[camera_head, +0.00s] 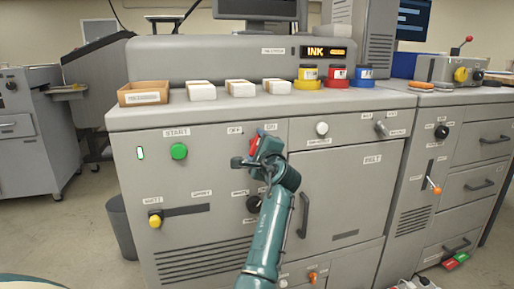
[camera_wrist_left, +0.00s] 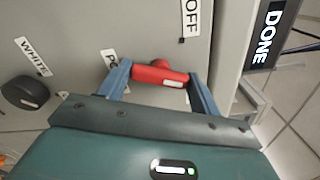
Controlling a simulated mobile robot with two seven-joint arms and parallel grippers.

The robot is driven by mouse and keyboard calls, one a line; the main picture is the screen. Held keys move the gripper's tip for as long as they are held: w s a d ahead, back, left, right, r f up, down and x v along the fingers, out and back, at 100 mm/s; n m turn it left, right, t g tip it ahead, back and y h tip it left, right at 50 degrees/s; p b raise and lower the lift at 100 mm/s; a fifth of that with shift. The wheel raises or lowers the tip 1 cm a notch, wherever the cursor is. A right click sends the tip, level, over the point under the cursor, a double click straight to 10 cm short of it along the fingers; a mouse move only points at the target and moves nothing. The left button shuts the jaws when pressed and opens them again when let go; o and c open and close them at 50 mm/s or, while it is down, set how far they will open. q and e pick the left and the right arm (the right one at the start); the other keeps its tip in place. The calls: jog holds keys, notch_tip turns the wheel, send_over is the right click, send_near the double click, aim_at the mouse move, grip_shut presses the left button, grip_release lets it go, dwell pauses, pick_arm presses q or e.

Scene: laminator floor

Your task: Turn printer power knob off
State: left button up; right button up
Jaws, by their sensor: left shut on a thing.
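The red power knob (camera_head: 254,143) is on the grey printer's front panel (camera_head: 215,158), below a small label that reads OFF (camera_head: 235,130). In the left wrist view the red knob (camera_wrist_left: 160,73) lies across between my two blue fingers, with the OFF label (camera_wrist_left: 191,18) above it and a partly hidden label starting with P (camera_wrist_left: 110,58) beside it. My left gripper (camera_head: 257,147) is shut on the red knob, and the wrist view shows its fingers (camera_wrist_left: 161,86) at the knob's two ends. The gripper hides part of the knob in the head view. My right gripper is out of view.
A green START button (camera_head: 179,151) is left of the gripper. A black knob (camera_head: 254,204) sits below, close to my left arm; a door handle (camera_head: 304,215) is to the right. Boxes and ink jars (camera_head: 336,77) stand on the top. A bin (camera_head: 121,228) is at the left.

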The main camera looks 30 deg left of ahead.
pick_arm(q)
jog(key=shift+f+n+b, duration=0.1)
jog(key=shift+n+b, duration=2.45)
jog(key=shift+n, duration=4.25)
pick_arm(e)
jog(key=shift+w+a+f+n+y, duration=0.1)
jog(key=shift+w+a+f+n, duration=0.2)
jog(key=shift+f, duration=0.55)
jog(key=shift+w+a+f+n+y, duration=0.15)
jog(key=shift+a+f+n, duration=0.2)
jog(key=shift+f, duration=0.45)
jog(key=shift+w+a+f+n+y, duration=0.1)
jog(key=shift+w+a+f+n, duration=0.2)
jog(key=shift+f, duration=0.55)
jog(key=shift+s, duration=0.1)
pick_arm(q)
jog(key=o, duration=1)
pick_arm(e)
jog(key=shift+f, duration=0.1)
pick_arm(q)
jog(key=shift+d, duration=0.1)
jog(key=p+v, duration=0.1)
jog(key=v, duration=1.2)
jog(key=shift+s, duration=0.1)
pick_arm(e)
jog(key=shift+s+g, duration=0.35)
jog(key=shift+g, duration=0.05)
